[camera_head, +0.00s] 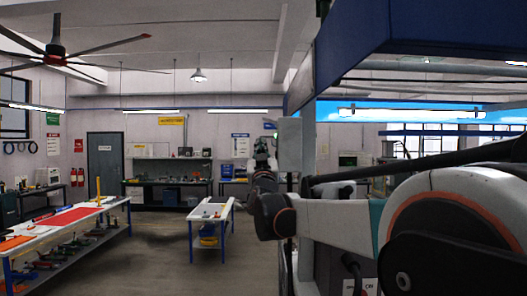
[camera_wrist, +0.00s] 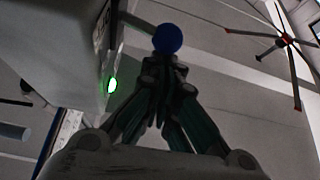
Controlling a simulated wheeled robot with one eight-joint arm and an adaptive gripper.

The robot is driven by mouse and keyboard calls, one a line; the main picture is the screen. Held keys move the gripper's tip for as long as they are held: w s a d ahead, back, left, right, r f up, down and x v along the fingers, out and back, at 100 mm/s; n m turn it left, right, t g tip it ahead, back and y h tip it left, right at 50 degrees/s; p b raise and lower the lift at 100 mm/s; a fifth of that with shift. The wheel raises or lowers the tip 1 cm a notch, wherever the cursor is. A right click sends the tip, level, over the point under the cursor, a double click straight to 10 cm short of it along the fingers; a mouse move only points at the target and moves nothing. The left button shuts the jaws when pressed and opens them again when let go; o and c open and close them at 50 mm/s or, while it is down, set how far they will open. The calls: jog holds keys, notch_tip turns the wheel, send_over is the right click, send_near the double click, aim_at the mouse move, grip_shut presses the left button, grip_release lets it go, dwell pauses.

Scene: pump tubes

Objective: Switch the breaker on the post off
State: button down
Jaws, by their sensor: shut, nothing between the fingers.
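The breaker is a grey box (camera_head: 289,143) on the post in the head view. In the wrist view the box (camera_wrist: 55,40) fills the upper left, with a lit green lamp (camera_wrist: 112,85) on its edge. A dark lever arm reaches out from the box to a round blue knob (camera_wrist: 167,39). My gripper (camera_head: 262,143) is just left of the box in the head view. In the wrist view my gripper (camera_wrist: 165,68) has its fingertips together, directly below the knob in the picture. I cannot tell whether they touch it. The knob is not distinguishable in the head view.
A blue structure (camera_head: 350,45) is at upper right. A work table with a red mat (camera_head: 68,218) stands at left, and a small blue-legged table (camera_head: 208,212) is near the middle. Open floor (camera_head: 155,250) lies between them. A ceiling fan (camera_wrist: 288,39) shows in the wrist view.

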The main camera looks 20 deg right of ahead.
jog(key=shift+w+a+f+n+y+b, duration=0.15)
jog(key=shift+f+n+y+b, duration=0.3)
jog(key=shift+f+n+y, duration=0.6)
jog(key=shift+a+f+n+y+b, duration=0.1)
jog(key=shift+f+n+y+b, duration=0.4)
jog(key=shift+n, duration=1.05)
jog(key=shift+w+a+f+n+y+b, duration=0.15)
jog(key=shift+f+n+y+b, duration=0.3)
jog(key=shift+n+y, duration=0.8)
jog(key=shift+f, duration=0.1)
jog(key=shift+s, duration=0.15)
